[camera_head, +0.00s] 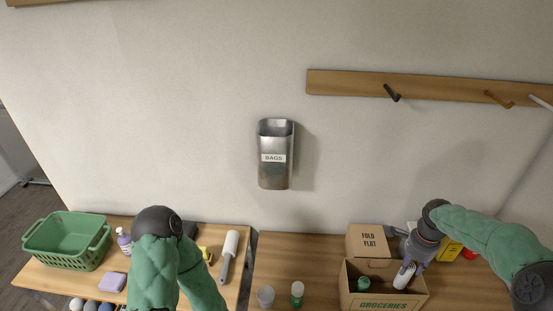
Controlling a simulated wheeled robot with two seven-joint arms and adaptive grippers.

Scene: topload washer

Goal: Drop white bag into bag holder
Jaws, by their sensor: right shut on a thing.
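The bag holder is a metal wall bin (274,174) labelled BAGS, mounted on the wall left of centre, with its open top facing up. My right gripper (406,271) points down at the GROCERIES box on the right. It is shut on a small white thing (402,281) at the box's opening. I cannot tell whether this is the white bag, and no other white bag is clear in view. My left arm rises at the lower left, but its gripper does not show.
The cardboard GROCERIES box (384,305) holds a green-topped item (362,284). A FOLD FLAT box (369,240) stands behind it. Two small jars stand to its left. A green basket (68,241) and a lint roller (228,256) are at left. A hook rail (345,84) hangs upper right.

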